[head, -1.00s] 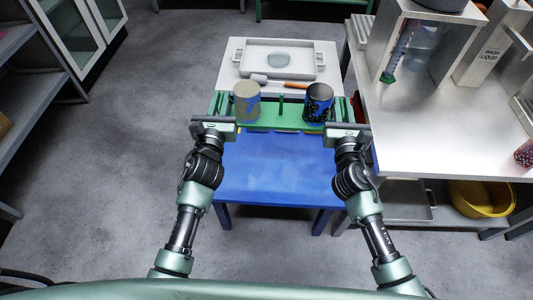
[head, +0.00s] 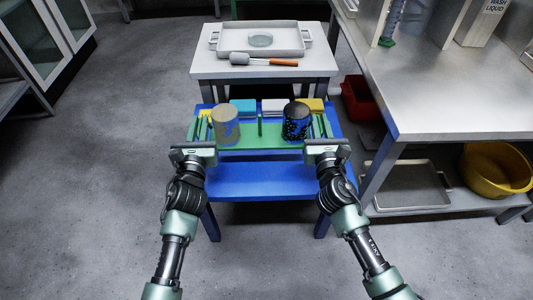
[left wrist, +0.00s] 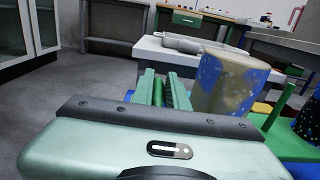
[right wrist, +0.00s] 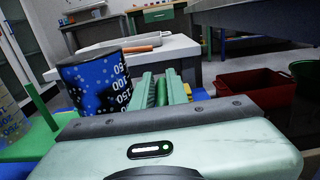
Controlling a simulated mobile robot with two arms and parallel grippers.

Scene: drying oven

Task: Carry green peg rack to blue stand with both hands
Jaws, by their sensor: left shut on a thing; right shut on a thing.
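The green peg rack (head: 260,138) spans between my two grippers in the head view, over the blue stand (head: 262,180). It looks level; whether it touches the stand is hard to tell. A tan mug with blue patches (head: 226,124) stands on its left part and a dark blue speckled mug (head: 296,122) on its right part. A thin green peg rises between them. My left gripper (head: 196,145) is shut on the rack's left end. My right gripper (head: 325,145) is shut on its right end.
Yellow, cyan and white blocks show behind the rack at the stand's far side. Beyond is a pale table (head: 205,66) with a tray (head: 217,46) and an orange-handled tool (head: 272,62). A steel bench (head: 440,100) stands right, with a red bin (head: 358,98) and yellow bowl (head: 490,172).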

